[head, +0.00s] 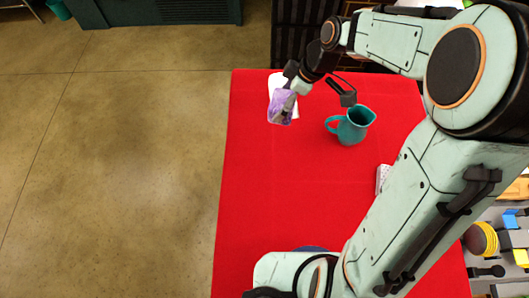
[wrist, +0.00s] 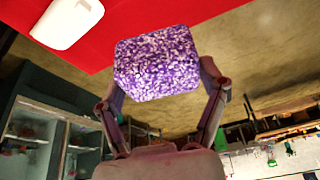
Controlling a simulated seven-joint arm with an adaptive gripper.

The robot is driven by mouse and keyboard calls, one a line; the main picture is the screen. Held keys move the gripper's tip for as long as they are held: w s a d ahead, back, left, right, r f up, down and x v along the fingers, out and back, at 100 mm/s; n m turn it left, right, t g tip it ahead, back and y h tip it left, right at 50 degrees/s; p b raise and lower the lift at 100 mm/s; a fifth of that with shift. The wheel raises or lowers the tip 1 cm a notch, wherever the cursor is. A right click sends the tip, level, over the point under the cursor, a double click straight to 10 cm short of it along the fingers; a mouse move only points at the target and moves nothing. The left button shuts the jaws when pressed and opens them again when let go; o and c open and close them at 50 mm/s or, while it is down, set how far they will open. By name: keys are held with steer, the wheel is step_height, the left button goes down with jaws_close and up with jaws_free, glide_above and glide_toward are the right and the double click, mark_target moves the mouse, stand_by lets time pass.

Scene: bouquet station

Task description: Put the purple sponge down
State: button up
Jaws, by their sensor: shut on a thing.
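The purple sponge (head: 276,115) is a speckled purple-and-white block. In the wrist view the sponge (wrist: 157,63) sits between the two fingertips of my gripper (wrist: 163,88), which is shut on it. In the head view my gripper (head: 285,101) holds it over the far left part of the red table (head: 270,190). The gap between sponge and table is hard to judge. In the wrist view the floor shows beyond the sponge.
A white object (head: 274,80) lies close behind the sponge; a white object (wrist: 67,22) also shows in the wrist view. A teal pitcher (head: 352,126) stands to the right. Another white item (head: 382,179) is partly hidden by my arm. The table's left-middle area is clear.

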steer(key=s+a+n+g, duration=0.1)
steer(key=s+a+n, duration=0.1)
steer(key=a+n, duration=0.15)
steer(key=shift+m, duration=0.45)
step_height(320, 180, down, 17)
steer(key=shift+a+f, duration=0.15)
steer(key=shift+f, duration=0.05)
steer(key=shift+f, duration=0.15)
steer(key=o, duration=1)
steer(key=shift+o, duration=0.2)
